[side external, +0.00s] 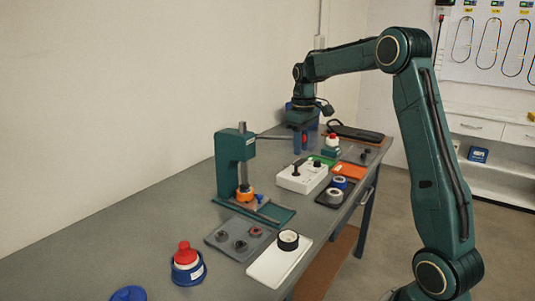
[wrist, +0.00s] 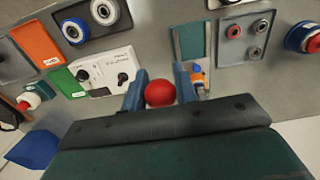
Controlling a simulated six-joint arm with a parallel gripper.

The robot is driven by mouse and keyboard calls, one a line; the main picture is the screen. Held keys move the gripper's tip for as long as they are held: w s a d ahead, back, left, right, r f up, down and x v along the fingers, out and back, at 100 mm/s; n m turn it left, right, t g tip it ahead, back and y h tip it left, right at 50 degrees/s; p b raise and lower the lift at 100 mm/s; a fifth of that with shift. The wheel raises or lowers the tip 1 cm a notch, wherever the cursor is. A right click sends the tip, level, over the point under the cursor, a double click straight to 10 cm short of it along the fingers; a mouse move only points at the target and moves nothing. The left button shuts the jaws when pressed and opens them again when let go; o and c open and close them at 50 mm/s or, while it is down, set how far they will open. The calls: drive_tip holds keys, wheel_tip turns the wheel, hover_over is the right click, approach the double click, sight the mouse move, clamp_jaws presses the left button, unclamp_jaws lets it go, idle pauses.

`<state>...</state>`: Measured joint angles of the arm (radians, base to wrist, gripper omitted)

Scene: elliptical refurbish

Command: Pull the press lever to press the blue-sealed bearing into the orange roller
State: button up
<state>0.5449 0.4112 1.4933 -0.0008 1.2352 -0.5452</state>
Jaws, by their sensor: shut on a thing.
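The green press (side external: 232,165) stands on the bench, its lever (side external: 272,136) reaching out to the right, about level. My gripper (side external: 303,143) is at the lever's end, shut on the red knob (wrist: 160,93), which sits between both fingers in the wrist view. The orange roller (side external: 244,195) stands upright on the press base below the ram; part of it also shows beside the right finger in the wrist view (wrist: 198,80). A small blue part (wrist: 197,69) shows at the roller in the wrist view; I cannot tell how deep the bearing sits.
A white control box (side external: 301,177) stands right of the press. A grey tray with small bearings (side external: 222,246) and a white tray (side external: 265,268) with a black-and-white roller lie in front. A dark tray (side external: 327,203) holds rollers near the edge. A red-capped blue container (side external: 187,267) stands front left.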

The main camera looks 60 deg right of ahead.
drive_tip(key=shift+r, duration=0.2)
drive_tip(key=shift+w+r, duration=0.25)
drive_tip(key=shift+r, duration=0.45)
drive_tip(key=shift+w+r, duration=0.25)
drive_tip(key=shift+r, duration=0.5)
drive_tip(key=shift+w+r, duration=0.25)
drive_tip(key=shift+r, duration=0.45)
drive_tip(key=o, duration=1)
drive_tip(key=shift+r, duration=0.1)
drive_tip(key=shift+r, duration=3.35)
